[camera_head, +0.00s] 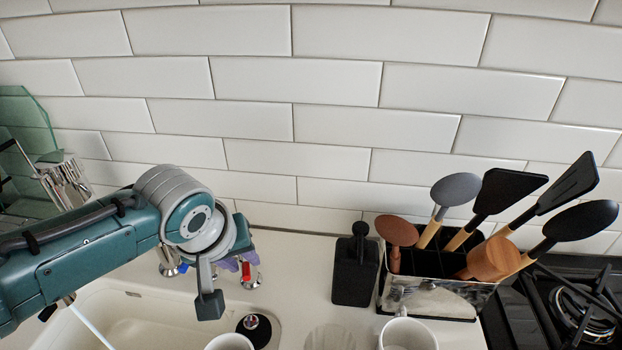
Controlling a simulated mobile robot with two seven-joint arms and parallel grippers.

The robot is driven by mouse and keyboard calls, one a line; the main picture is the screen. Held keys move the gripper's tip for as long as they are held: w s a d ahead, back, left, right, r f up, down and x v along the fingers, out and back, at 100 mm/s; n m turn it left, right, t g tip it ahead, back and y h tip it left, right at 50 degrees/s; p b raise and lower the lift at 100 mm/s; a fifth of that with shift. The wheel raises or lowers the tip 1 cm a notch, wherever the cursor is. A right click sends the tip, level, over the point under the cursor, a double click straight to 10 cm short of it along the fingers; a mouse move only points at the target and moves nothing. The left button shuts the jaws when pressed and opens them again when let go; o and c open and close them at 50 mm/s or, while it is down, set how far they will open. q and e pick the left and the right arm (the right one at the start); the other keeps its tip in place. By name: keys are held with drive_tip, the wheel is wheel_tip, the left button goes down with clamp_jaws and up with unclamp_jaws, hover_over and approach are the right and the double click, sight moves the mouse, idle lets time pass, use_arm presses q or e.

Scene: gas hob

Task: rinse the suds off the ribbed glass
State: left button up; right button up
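My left gripper (208,302) hangs at the end of the teal arm, over the right part of the sink (130,300). One dark fingertip shows, and I cannot tell its opening or whether it holds anything. A clear glass-like shape (330,338) stands on the counter right of the sink, cut by the bottom edge; I cannot tell whether it is the ribbed glass, and no suds show. A red-marked tap handle (248,275) and a blue-marked one (170,265) stand behind the gripper, partly covered by it. My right gripper is out of view.
White mugs stand at the bottom edge, one low centre (230,342) and one at right (406,335). The hob (575,310) is far right. A cutlery pot (66,182) is at left.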

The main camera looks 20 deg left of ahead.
use_arm(q)
drive_tip(key=shift+o, duration=0.8)
drive_tip(key=p+v, duration=0.4)
drive_tip(key=v, duration=0.6)
